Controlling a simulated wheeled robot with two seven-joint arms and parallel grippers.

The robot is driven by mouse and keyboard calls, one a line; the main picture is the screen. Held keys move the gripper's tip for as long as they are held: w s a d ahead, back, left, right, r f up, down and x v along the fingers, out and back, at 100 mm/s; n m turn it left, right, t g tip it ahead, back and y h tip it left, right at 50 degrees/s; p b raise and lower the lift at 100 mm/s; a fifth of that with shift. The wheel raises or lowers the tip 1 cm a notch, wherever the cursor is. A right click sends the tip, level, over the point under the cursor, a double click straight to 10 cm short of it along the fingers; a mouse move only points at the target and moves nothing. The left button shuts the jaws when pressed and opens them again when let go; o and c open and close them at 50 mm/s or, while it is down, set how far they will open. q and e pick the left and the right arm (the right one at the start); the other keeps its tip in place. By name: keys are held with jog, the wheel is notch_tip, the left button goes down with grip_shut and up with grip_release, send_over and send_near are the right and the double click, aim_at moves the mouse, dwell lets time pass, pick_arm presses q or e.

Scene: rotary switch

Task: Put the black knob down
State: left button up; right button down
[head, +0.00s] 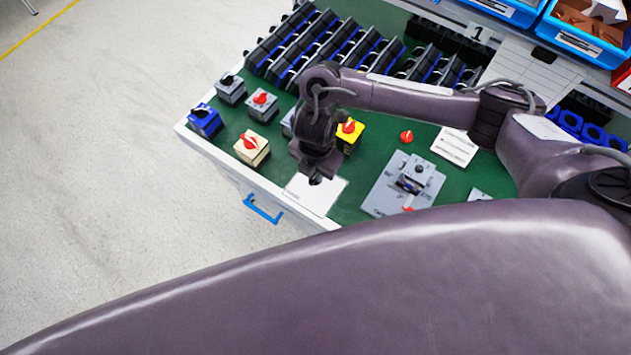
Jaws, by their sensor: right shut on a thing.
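My right gripper (316,176) reaches in from the right, pointing down over the front edge of the green worktop. It is shut on a small dark thing at its tips, which looks like the black knob. The knob is mostly hidden by the dark fingers, and its exact shape cannot be told. Below and around the tips lies a white card (322,200) on the worktop. I cannot tell whether the knob touches the card. My left gripper is not in view.
Switch boxes stand to the left: blue (204,120), grey (231,89), grey with a red knob (262,106), and beige (251,148). A yellow box (349,135) stands close right of the gripper. A grey fixture (405,186) and a loose red knob (406,136) lie further right.

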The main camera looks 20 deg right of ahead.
jog(key=shift+f+b, duration=0.7)
jog(key=shift+f, duration=1.65)
jog(key=shift+f, duration=0.1)
jog(key=c, duration=1.5)
grip_release()
notch_tip(320, 180, up, 11)
jog(key=p, duration=0.4)
jog(key=shift+p, duration=0.35)
jog(key=shift+r, duration=0.6)
